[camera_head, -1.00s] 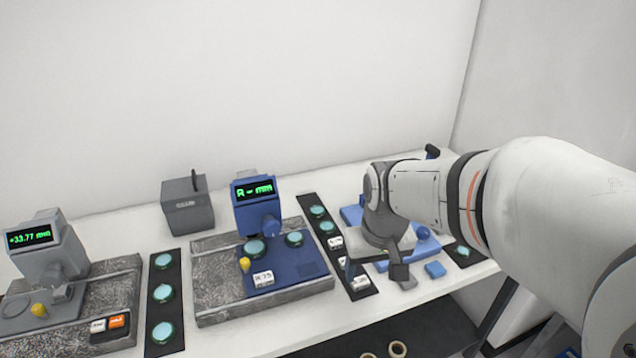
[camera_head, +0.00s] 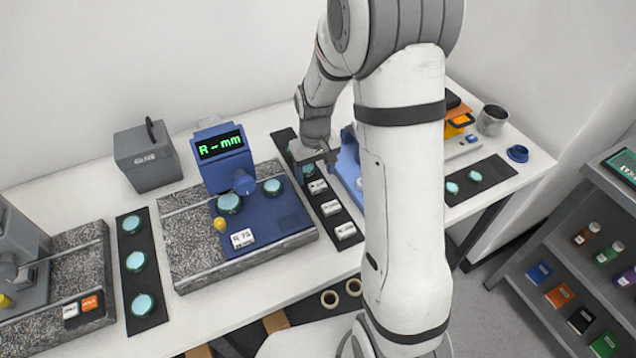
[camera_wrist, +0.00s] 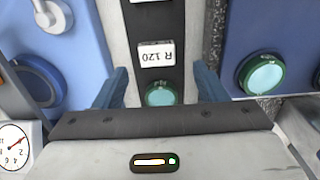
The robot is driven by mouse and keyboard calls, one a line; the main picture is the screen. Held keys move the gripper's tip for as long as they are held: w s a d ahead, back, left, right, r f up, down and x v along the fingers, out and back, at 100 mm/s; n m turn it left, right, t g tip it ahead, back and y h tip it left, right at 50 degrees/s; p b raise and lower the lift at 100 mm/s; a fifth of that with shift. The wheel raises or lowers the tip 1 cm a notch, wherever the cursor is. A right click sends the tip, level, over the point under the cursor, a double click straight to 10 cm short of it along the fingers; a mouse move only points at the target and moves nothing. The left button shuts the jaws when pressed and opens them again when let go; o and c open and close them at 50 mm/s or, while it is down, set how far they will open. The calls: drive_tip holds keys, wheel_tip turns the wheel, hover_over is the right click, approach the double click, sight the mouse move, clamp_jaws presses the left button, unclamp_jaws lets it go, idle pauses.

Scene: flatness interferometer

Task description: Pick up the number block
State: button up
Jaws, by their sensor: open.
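Several white number blocks lie in a row on a black strip (camera_head: 354,247), including a far block (camera_head: 317,187), a middle block (camera_head: 331,207) and a near block (camera_head: 345,231). Another white block (camera_head: 242,238), apparently marked R 75, sits on the blue instrument's base. My gripper (camera_head: 314,160) is over the far part of the strip, open and empty. In the wrist view, a white block marked R 120 (camera_wrist: 156,55), upside down in the picture, lies just beyond the fingertips of my gripper (camera_wrist: 160,80). A green-rimmed teal disc (camera_wrist: 160,95) lies between the fingers, partly hidden.
The blue instrument (camera_head: 228,170) with a lit display stands left of the strip on a grey stone plate (camera_head: 190,270). A blue stand (camera_head: 349,165) is close on the right, partly behind my arm. A grey box (camera_head: 148,157) stands at the back left.

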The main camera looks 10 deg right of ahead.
sight(317, 183)
drive_tip(key=shift+d+f, duration=0.2)
drive_tip(key=shift+f, duration=1.65)
drive_tip(key=shift+s, duration=0.1)
drive_tip(key=shift+c, duration=0.5)
drive_tip(key=c, duration=0.9)
drive_tip(key=shift+c, duration=0.2)
